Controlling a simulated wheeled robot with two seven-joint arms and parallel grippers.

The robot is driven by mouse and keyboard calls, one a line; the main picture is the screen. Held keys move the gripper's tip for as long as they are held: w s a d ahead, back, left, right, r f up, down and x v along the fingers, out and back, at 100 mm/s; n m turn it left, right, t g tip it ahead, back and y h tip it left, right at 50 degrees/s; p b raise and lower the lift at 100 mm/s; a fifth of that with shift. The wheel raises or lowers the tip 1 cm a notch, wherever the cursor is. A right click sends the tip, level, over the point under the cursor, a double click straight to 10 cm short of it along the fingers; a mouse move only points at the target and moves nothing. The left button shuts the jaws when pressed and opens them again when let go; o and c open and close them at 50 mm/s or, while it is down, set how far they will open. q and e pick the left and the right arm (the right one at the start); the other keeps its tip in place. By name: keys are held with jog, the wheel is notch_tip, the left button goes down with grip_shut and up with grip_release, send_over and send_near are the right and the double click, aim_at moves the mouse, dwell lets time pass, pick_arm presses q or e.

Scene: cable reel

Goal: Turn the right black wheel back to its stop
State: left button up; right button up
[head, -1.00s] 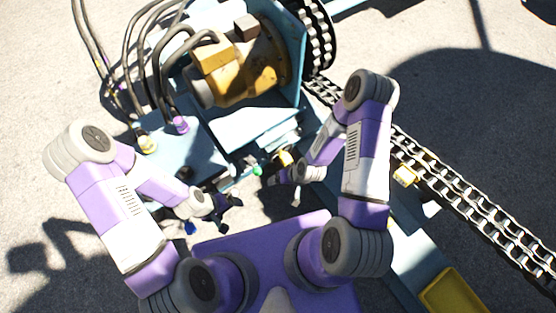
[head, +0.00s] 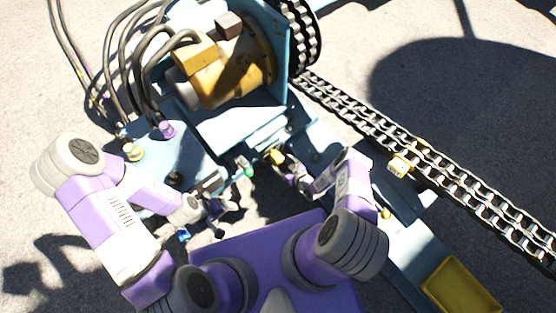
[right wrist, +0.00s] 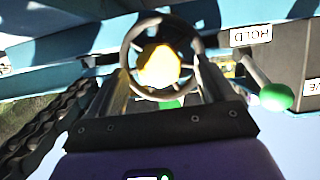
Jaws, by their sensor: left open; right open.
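The black wheel (right wrist: 133,40) with a yellow hub (right wrist: 158,66) is in the upper middle of the right wrist view. My right gripper (right wrist: 165,80) is open, with one finger on either side of the wheel's lower part; I cannot tell whether they touch the rim. In the head view the yellow hub (head: 277,157) shows small, just beyond my right gripper (head: 287,170), and the rim is hard to make out. My left gripper (head: 222,207) is open and empty, in front of the machine's blue panel, left of the wheel.
A green-knobbed lever (right wrist: 275,97) stands right of the wheel, below a HOLD label (right wrist: 250,35). A chain (head: 430,170) runs along the right side. A yellow tray (head: 460,287) lies at lower right. Hoses (head: 110,70) enter a blue box at left.

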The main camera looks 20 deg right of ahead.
aim_at(280, 163)
jog(key=shift+b+x, duration=0.75)
jog(key=shift+x, duration=1.5)
jog(key=shift+c, duration=0.5)
jog(key=c, duration=1.4)
jog(key=shift+o, duration=0.2)
jog(key=shift+s+f+n+h, duration=0.1)
jog(key=shift+n+h, duration=0.7)
jog(key=shift+n, duration=0.4)
jog(key=shift+n+t+h, duration=0.6)
jog(key=shift+n, duration=0.5)
